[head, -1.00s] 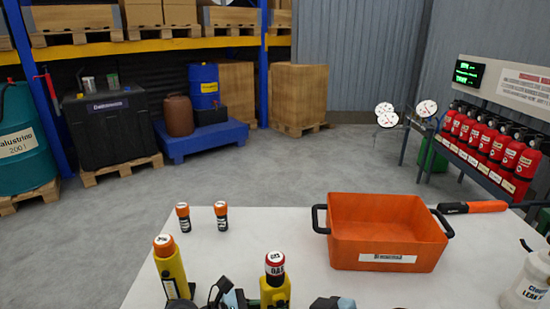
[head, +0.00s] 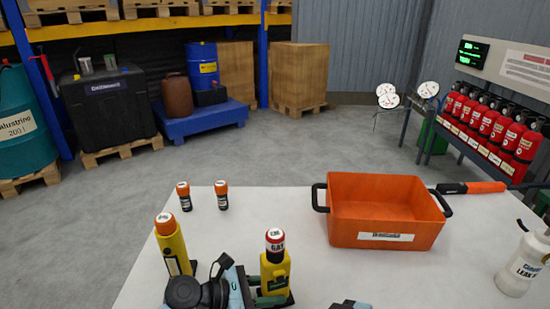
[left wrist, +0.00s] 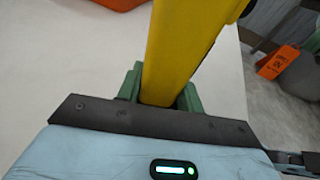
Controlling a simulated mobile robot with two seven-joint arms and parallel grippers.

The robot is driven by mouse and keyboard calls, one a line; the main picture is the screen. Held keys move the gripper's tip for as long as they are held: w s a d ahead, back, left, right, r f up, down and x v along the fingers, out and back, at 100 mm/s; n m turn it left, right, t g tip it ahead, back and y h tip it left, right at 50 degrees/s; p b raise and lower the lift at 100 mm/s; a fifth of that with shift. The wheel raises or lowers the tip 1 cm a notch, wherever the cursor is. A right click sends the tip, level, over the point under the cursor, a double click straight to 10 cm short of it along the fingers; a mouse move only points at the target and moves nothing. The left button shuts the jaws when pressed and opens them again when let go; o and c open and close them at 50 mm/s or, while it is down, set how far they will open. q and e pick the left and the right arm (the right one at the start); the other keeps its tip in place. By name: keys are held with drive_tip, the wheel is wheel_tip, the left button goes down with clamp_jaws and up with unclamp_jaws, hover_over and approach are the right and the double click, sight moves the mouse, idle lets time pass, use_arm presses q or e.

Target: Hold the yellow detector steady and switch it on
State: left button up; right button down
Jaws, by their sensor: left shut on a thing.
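The yellow detector (head: 275,272) stands upright at the front of the table, with a red, white and black top. My left gripper (head: 270,299) is shut on its lower body, coming from the left. In the left wrist view the yellow body (left wrist: 187,45) rises between the green fingers (left wrist: 160,92). No switch can be made out on it. A pale blue and dark part at the bottom edge (head: 350,304) looks like my right gripper; its fingers are out of sight.
A second yellow device (head: 173,248) with an orange cap stands left of my left gripper. Two small orange-capped cylinders (head: 185,198) (head: 221,197) stand behind it. An orange tray (head: 385,240) is to the right, and a white bottle (head: 522,265) stands at the right edge.

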use_arm(q)
drive_tip(key=o, duration=1)
drive_tip(key=v, duration=1.2)
